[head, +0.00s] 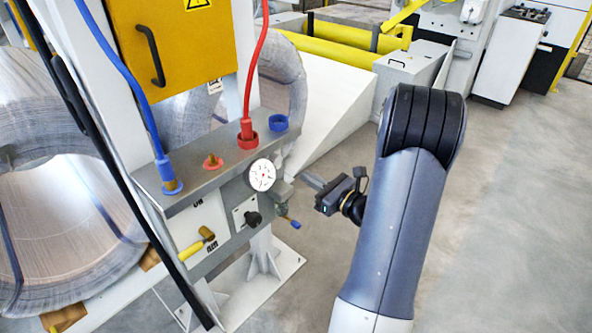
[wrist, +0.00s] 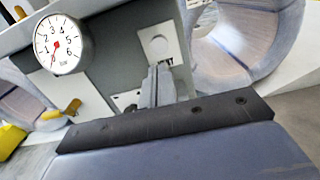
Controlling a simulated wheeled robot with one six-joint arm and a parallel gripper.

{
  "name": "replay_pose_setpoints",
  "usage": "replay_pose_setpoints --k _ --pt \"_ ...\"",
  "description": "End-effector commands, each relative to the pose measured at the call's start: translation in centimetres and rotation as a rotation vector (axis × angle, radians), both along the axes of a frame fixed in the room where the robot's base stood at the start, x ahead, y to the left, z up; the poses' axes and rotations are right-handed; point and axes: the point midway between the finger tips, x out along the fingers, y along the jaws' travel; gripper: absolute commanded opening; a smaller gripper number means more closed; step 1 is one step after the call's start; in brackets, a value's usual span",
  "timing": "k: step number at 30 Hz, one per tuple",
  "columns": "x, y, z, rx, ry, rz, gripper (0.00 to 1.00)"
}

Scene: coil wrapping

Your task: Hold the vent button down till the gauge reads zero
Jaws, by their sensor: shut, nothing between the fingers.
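The pressure gauge (head: 262,175) is a white round dial on the grey valve panel. In the wrist view the gauge (wrist: 57,45) is larger; its red needle points toward the lower dial, and I cannot read the exact value. A pale round button (wrist: 158,44) sits on a white plate with a partly hidden label; I take it for the vent button. My gripper (head: 309,181) is shut and empty, just right of the panel. In the wrist view its fingertips (wrist: 158,70) overlap the plate's lower part, below the button; contact cannot be told. The head view does not clearly show the button.
The valve panel (head: 222,176) carries a blue hose (head: 120,72), a red hose (head: 256,65), a yellow-handled valve (head: 196,244), a black knob (head: 253,218) and a small blue-tipped lever (head: 291,222). Wrapped coils (head: 60,180) stand at left. Open floor (head: 520,220) lies at right.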

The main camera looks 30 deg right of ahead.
Motion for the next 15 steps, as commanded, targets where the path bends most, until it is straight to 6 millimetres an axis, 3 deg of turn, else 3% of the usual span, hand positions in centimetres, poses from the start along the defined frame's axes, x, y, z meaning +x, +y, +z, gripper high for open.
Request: replay_pose_setpoints --k 6,15 --pt "-2.6 -1.1 0.0 0.001 0.001 -0.004 0.00" --pt "-3.4 -1.2 -0.1 0.001 0.001 -0.001 0.00"
